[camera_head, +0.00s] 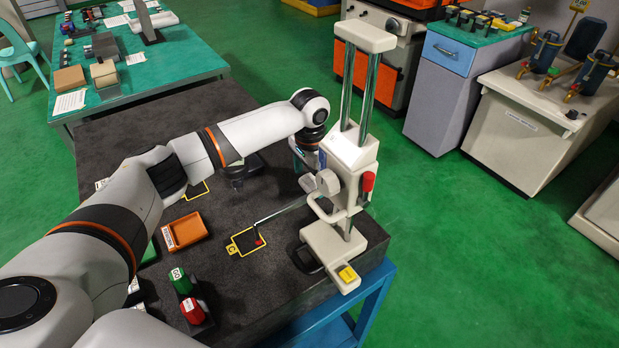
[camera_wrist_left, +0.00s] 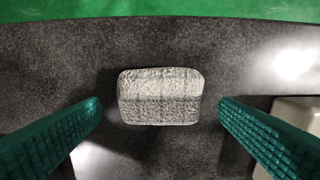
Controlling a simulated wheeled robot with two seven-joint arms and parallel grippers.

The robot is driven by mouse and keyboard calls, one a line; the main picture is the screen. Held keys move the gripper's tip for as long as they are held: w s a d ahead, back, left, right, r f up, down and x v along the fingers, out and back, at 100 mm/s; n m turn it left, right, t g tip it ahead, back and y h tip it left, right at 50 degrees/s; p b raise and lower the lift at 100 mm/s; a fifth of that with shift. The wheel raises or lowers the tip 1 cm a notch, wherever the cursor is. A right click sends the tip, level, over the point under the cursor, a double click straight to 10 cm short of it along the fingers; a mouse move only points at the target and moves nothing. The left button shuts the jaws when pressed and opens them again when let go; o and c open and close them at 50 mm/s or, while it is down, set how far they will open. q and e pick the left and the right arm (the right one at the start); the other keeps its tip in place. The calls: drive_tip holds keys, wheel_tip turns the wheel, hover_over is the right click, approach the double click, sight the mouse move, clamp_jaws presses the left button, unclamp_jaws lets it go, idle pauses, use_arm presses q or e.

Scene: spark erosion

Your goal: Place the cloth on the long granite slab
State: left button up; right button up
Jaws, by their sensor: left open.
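A small folded cloth (camera_wrist_left: 160,96), pale grey with a faint check, lies on a dark speckled granite surface (camera_wrist_left: 60,60) near its far edge in the left wrist view. My left gripper (camera_wrist_left: 161,108) is open, with one teal finger at each side of the cloth and a gap on both sides. The cloth is not held. In the head view my left arm reaches over the dark granite slab (camera_head: 225,285), its wrist behind a white height gauge (camera_head: 348,155). The fingertips and the cloth are hidden there. My right gripper is not in view.
The height gauge stands at the slab's right side, close to my left wrist. An orange tray (camera_head: 184,231), a yellow-framed marker (camera_head: 246,242) and green and red blocks (camera_head: 181,281) occupy the left and front. A green-topped table (camera_head: 180,60) stands behind.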

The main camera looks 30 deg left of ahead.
sight(309, 182)
use_arm(q)
wheel_tip(309, 182, up, 11)
drive_tip(key=b, duration=0.2)
drive_tip(key=shift+r, duration=0.2)
